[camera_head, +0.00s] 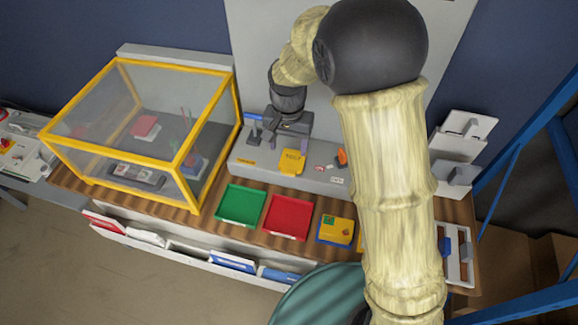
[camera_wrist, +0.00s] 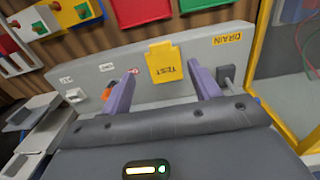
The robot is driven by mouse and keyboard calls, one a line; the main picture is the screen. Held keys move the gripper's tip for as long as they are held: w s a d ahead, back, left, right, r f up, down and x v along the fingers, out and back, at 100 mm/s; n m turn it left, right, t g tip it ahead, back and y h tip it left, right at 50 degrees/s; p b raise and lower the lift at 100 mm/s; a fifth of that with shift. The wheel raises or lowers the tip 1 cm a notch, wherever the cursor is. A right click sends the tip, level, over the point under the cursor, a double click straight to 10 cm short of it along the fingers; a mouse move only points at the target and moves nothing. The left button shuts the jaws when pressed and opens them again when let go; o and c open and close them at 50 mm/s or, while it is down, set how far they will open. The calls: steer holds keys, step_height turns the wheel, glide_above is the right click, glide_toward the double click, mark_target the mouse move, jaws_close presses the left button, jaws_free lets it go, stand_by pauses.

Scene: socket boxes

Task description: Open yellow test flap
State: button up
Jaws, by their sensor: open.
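The yellow test flap (camera_head: 291,161) is on the front of the long grey box, and the wrist view shows it upside down with its TEST lettering (camera_wrist: 163,63). It appears to lie flat against the panel. My gripper (camera_head: 281,138) hangs just behind and above the flap, over the box. In the wrist view my gripper (camera_wrist: 162,70) has its two purple fingers spread wide, one on each side of the flap. Nothing is between them but the flap beyond. I cannot tell whether the fingers touch the box.
A yellow-framed clear case (camera_head: 180,205) stands to the left. Green (camera_head: 240,206) and red (camera_head: 288,218) trays and a yellow box (camera_head: 335,230) sit in front. An orange knob (camera_head: 342,157) is right of the flap.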

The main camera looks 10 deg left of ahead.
mark_target(289, 172)
step_height(289, 172, down, 10)
steer(key=shift+f+p, duration=0.2)
steer(key=shift+p, duration=0.25)
jaws_close()
steer(key=shift+r, duration=0.1)
